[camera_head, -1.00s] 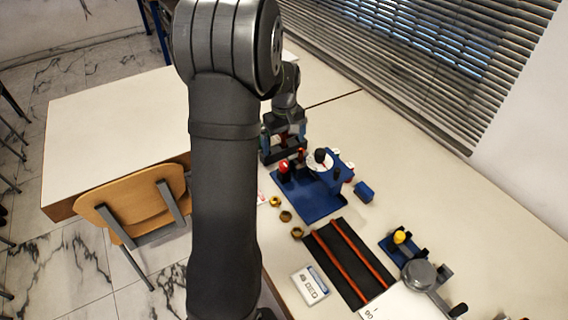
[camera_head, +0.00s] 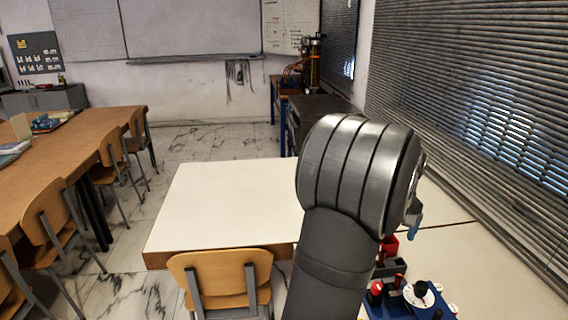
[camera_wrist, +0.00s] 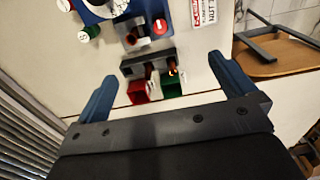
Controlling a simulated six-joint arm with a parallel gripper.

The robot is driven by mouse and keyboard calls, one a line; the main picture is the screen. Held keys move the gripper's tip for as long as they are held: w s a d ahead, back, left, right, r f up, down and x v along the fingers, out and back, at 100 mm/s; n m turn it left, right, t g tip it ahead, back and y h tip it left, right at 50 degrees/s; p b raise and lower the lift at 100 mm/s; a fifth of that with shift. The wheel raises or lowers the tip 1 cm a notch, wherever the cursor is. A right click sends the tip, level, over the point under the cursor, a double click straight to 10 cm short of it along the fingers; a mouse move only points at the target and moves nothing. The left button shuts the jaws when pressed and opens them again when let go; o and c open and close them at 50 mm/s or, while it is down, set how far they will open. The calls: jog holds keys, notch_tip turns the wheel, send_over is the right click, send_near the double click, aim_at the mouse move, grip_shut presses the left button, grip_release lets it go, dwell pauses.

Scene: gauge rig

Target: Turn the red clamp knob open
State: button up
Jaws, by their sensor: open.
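The red clamp knob (camera_head: 376,290) stands on the blue rig plate (camera_head: 450,307) at the bottom right of the head view.
A white dial with a black knob (camera_head: 420,290) is right of the red knob. Dark slotted blocks (camera_wrist: 147,64), a red bin (camera_wrist: 138,92) and a green bin (camera_wrist: 170,86) lie between the fingers in the wrist view. A wooden chair (camera_head: 222,277) stands beside the white table (camera_head: 220,205).

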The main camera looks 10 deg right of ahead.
jog(key=c, duration=1.1)
jog(key=shift+o, duration=0.2)
notch_tip(320, 180, down, 19)
jog(key=m, duration=1.6)
jog(key=shift+w, duration=0.1)
jog(key=c, duration=1)
